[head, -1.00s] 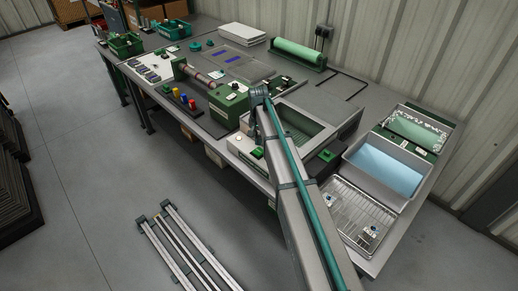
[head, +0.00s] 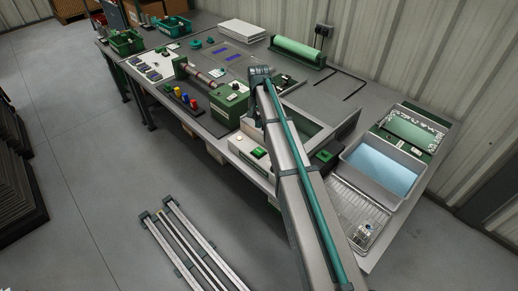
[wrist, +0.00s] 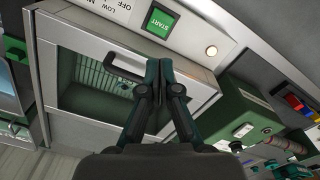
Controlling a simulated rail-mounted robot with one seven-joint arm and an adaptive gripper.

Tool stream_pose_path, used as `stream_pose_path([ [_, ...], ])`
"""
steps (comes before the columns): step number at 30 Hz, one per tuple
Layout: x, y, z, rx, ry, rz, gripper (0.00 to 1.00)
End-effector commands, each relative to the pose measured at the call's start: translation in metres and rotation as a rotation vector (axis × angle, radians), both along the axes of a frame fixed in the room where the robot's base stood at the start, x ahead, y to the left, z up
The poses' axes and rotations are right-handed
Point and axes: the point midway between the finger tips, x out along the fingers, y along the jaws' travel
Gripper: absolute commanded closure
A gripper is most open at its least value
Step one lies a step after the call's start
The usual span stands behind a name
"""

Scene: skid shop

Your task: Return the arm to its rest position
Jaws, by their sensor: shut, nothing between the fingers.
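My arm reaches up from the bottom of the head view over the workbench (head: 345,82). My gripper's fingers are hidden behind the arm in that view. In the wrist view, my gripper (wrist: 159,66) is shut and empty, its two dark teal fingers side by side. Behind the fingers is a steel-framed unit (wrist: 48,70) with a dark handle (wrist: 108,62) and a green START button (wrist: 160,21). I cannot tell the distance from the fingertips to it.
A tray of blue liquid (head: 380,170) and a wire rack (head: 345,203) stand at the bench's right end. A green roll (head: 298,50) lies at the back wall. Metal rails (head: 185,240) are on the floor in front.

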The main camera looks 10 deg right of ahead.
Motion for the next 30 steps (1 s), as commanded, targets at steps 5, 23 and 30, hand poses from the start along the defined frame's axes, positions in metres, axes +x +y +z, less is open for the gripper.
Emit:
stream_pose_path([
  [5,0.0,0.0,0.006,0.0,0.0,0.0,1.0],
  [23,-0.017,0.0,-0.01,-0.005,-0.066,0.148,1.0],
  [30,-0.094,0.0,-0.12,-0.001,-0.012,0.272,1.0],
])
